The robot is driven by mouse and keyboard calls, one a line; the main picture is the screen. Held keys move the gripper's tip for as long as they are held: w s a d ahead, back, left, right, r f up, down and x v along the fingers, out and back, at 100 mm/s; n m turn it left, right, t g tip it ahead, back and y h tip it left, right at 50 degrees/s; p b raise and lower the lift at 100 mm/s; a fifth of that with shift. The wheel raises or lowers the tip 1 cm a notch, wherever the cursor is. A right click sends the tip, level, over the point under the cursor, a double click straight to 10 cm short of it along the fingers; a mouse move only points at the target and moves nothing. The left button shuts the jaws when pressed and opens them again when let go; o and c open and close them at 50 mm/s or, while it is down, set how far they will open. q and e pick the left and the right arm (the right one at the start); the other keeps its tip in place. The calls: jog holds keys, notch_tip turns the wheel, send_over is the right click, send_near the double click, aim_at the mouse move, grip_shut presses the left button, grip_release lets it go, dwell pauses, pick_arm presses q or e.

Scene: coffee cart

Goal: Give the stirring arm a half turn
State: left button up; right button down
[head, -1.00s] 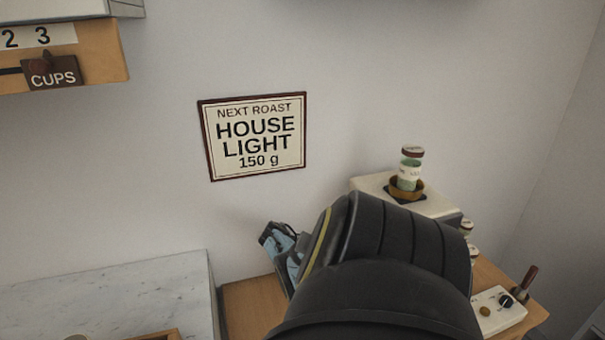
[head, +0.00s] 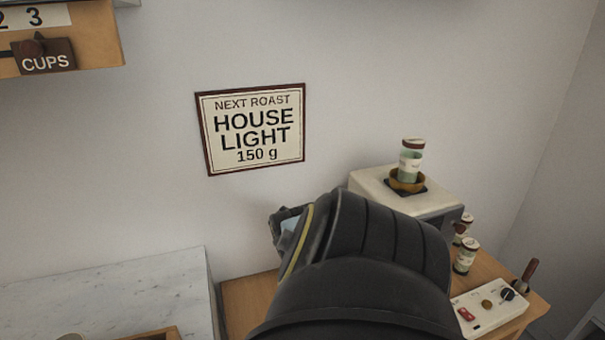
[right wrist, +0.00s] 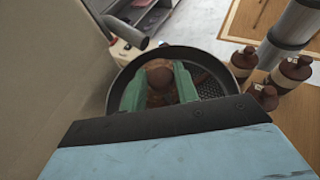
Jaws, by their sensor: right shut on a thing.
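In the right wrist view, my right gripper (right wrist: 160,88) has green fingers shut on a round brown knob (right wrist: 159,68), which I take to be the stirring arm's. The knob is over a round dark tray (right wrist: 212,66) with a perforated floor. The rest of the stirring arm is mostly hidden by the fingers. In the head view, my right arm covers the tray, and only part of the light blue gripper body shows beside the wall. My left gripper is in neither view.
In the head view, a white machine (head: 440,204) carries a canister (head: 410,160) in a bowl. A control box (head: 490,307) lies at right, a marble counter (head: 120,290) at left.

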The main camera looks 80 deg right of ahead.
jog(key=shift+a+f, duration=0.15)
jog(key=shift+f, duration=0.05)
jog(key=c, duration=1.3)
grip_release()
jog(key=shift+c, duration=0.2)
jog(key=shift+o, duration=1.3)
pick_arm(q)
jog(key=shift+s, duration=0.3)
pick_arm(e)
jog(key=shift+r, duration=0.1)
jog(key=shift+r, duration=0.1)
pick_arm(q)
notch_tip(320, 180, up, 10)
jog(key=p, duration=1)
pick_arm(e)
notch_tip(320, 180, up, 10)
jog(key=shift+f, duration=0.1)
